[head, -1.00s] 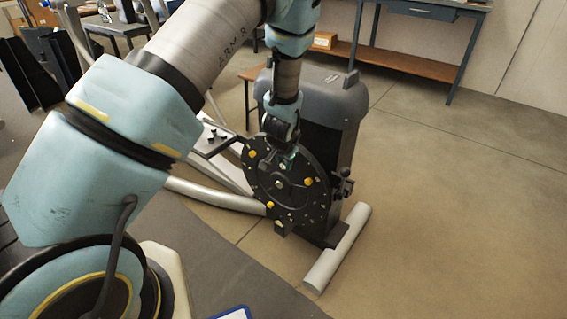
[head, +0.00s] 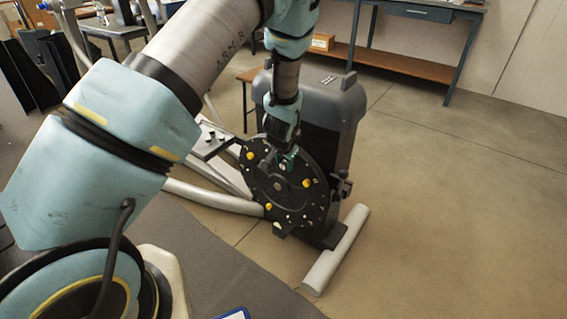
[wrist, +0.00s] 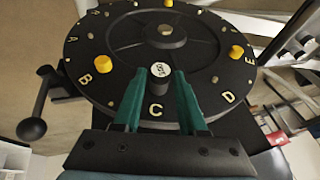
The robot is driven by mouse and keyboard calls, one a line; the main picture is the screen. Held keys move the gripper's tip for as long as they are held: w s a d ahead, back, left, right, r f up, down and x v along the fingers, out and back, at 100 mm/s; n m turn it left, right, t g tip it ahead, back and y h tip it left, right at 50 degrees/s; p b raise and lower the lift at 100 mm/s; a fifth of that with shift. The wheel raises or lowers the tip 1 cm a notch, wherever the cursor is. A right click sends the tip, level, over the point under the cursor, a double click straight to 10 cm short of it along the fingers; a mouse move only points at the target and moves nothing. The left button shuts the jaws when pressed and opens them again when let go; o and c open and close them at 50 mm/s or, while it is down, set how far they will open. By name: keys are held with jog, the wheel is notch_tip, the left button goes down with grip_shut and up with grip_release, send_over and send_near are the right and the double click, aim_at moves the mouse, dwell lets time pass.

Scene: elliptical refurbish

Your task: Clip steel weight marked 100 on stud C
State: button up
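The dark cylindrical weight (wrist: 161,72) has a white top with a black mark that looks like 100, tilted in the wrist view. It is at the letter C (wrist: 155,111) on the black disc (wrist: 200,37), over the place of stud C, which it hides. I cannot tell whether its base is fully seated. In the head view my gripper (head: 286,158) is at the disc (head: 270,188) face, and the weight is not clearly visible there.
Yellow weights stand near B (wrist: 103,63) and E (wrist: 236,52). D's small stud (wrist: 214,79) is bare. A crank with a round black knob (wrist: 32,128) sticks out at the left of the disc. The disc is on a grey exercise machine (head: 335,110); open floor lies to its right.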

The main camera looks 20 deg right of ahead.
jog(key=o, duration=0.3)
jog(key=shift+o, duration=0.2)
jog(key=v, duration=1)
jog(key=shift+r, duration=0.35)
jog(key=shift+s+a, duration=0.1)
jog(key=shift+s, duration=0.05)
jog(key=w+a+r+n+y+p, duration=0.1)
jog(key=w+a+r+n+p, duration=0.2)
jog(key=a+r, duration=0.5)
jog(key=s+a+r+n+g+p, duration=0.1)
jog(key=s+a+r+n+p, duration=0.1)
jog(key=a+r, duration=0.3)
jog(key=s+a+r+n+g+y+p, duration=0.1)
jog(key=s+a+r+n+p, duration=0.2)
jog(key=a, duration=0.9)
jog(key=s+a+r+n+g+p, duration=0.1)
jog(key=s+a+r+n+p, duration=0.2)
jog(key=a+r, duration=0.4)
jog(key=shift+s+a+r+n, duration=0.3)
jog(key=shift+s+a+r, duration=0.15)
jog(key=shift+a, duration=0.65)
